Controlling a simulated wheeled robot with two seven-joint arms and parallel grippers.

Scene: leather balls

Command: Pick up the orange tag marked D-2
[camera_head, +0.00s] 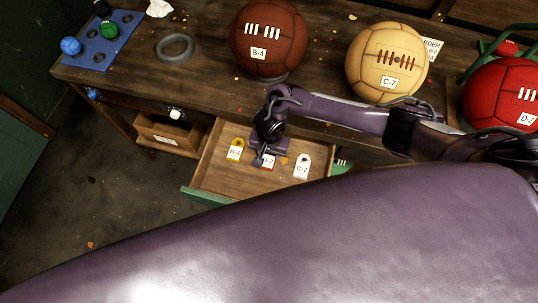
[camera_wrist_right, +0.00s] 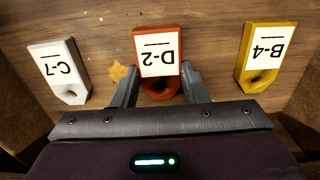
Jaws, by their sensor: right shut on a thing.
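The orange-red tag marked D-2 (camera_wrist_right: 158,52) lies in the open drawer (camera_head: 215,172), between the other two tags. My right gripper (camera_wrist_right: 162,88) is shut on the tag's holed end, one finger on each side. In the head view the right gripper (camera_head: 266,158) reaches down into the drawer and hides most of the D-2 tag (camera_head: 268,164). The white tag C-7 (camera_wrist_right: 60,70) and the yellow tag B-4 (camera_wrist_right: 265,57) lie apart on either side. My left gripper is not in view.
A brown ball B-4 (camera_head: 268,38), a tan ball C-7 (camera_head: 386,62) and a red ball D-2 (camera_head: 502,95) stand on the wooden bench (camera_head: 205,75) above the drawer. A grey ring (camera_head: 175,47) and a blue holder (camera_head: 98,52) are at the left. Drawer walls surround the tags.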

